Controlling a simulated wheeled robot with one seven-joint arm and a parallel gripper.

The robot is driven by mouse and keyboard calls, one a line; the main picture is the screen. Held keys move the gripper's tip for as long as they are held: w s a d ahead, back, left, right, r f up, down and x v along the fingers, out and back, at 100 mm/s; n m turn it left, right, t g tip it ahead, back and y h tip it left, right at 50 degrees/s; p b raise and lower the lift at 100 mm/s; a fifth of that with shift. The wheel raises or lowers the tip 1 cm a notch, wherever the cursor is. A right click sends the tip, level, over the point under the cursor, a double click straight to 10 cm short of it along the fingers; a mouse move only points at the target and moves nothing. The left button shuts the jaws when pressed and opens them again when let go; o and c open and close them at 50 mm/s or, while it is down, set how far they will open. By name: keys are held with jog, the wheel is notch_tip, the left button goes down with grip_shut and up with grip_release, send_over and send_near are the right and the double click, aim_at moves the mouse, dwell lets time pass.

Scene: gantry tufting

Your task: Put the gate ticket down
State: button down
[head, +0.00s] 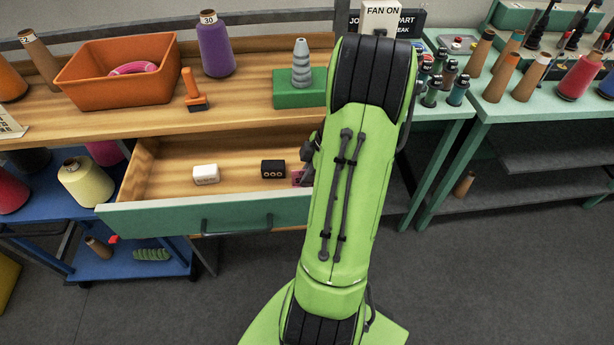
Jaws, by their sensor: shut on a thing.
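My gripper (306,158) is mostly hidden behind my green arm; only a dark edge of it shows, over the right part of the open drawer (262,213). It is shut on the gate ticket (298,177), of which a small dark pink piece shows just below it. The rest of the ticket is hidden by my arm. I cannot tell whether the ticket touches the drawer floor.
The drawer holds a white block (206,174) and a black block (273,169), with bare floor left of them. On the bench above stand an orange bin (115,85), an orange-handled tool (193,92), a purple cone (215,48) and a green block (298,95) with a grey stepped cone.

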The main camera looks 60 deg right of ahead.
jog(key=c, duration=1.3)
grip_release()
jog(key=shift+o, duration=0.2)
jog(key=shift+r, duration=0.1)
jog(key=p+v, duration=0.3)
jog(key=v, duration=0.9)
jog(key=w+a+r+m+h, duration=0.1)
jog(key=w+a+r+m, duration=0.2)
jog(key=a, duration=0.7)
jog(key=w+a+r+m+h, duration=0.1)
jog(key=w+a+r, duration=0.3)
jog(key=a, duration=0.5)
jog(key=s+a+r+m+t+h, duration=0.1)
jog(key=s+a+m, duration=0.3)
jog(key=s+a, duration=0.4)
jog(key=a+r+t, duration=0.1)
jog(key=a, duration=0.1)
jog(key=shift+s+a+r, duration=0.3)
jog(key=shift+s+a, duration=0.05)
jog(key=shift+a, duration=0.05)
